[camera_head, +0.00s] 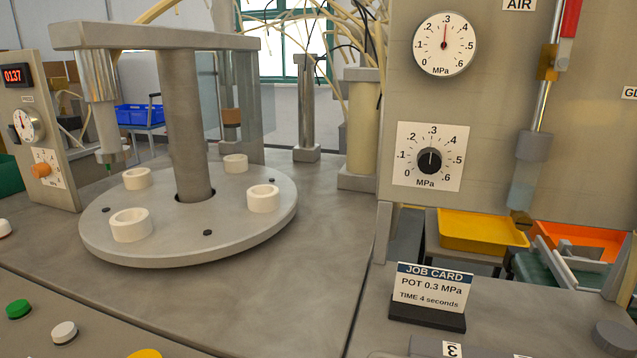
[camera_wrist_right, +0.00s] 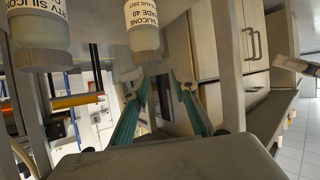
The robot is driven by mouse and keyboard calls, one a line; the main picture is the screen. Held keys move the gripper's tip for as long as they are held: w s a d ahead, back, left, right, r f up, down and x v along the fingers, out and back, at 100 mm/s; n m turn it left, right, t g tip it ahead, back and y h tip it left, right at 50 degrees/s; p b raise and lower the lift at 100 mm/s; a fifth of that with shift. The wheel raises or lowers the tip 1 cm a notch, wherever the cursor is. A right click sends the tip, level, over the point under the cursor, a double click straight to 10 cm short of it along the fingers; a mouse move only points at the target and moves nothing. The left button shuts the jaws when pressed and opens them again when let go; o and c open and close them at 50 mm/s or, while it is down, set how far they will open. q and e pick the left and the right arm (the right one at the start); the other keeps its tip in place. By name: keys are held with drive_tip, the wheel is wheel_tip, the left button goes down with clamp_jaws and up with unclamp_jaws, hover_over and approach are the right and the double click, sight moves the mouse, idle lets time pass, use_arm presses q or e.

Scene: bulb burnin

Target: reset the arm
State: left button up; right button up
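Neither of my arms shows in the head view. In the right wrist view my right gripper (camera_wrist_right: 159,80) has its two teal fingers spread apart, with nothing between them. Two white-labelled silicone containers, a left one (camera_wrist_right: 38,35) and a right one (camera_wrist_right: 143,30), show at the top of that view, beyond the fingers. I cannot tell how far they are from the fingertips. My left gripper is in neither view.
A round grey plate (camera_head: 190,246) with several white rings stands at left, under a press head (camera_head: 100,85). A job card (camera_head: 431,290) stands at front right, below a gauge panel (camera_head: 490,100). Cabinets (camera_wrist_right: 245,45) and open floor (camera_wrist_right: 303,130) lie right in the wrist view.

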use_arm(q)
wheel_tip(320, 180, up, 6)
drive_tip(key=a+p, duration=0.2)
drive_tip(key=p, duration=1)
use_arm(e)
wheel_tip(320, 180, up, 5)
drive_tip(key=d+h, duration=0.1)
drive_tip(key=d, duration=0.1)
use_arm(q)
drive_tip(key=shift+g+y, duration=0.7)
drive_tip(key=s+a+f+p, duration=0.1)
drive_tip(key=p, duration=0.2)
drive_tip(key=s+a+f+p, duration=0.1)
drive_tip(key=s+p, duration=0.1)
drive_tip(key=p, duration=0.1)
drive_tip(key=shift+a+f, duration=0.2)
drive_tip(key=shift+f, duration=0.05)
use_arm(e)
drive_tip(key=shift+m+g+h, duration=0.3)
drive_tip(key=shift+g+h, duration=0.1)
drive_tip(key=shift+g, duration=0.4)
drive_tip(key=s+d+f, duration=0.1)
drive_tip(key=s, duration=0.1)
drive_tip(key=s+d+f, duration=0.1)
drive_tip(key=shift+s+d+f, duration=0.1)
drive_tip(key=shift+s+d, duration=0.25)
drive_tip(key=shift+s, duration=0.05)
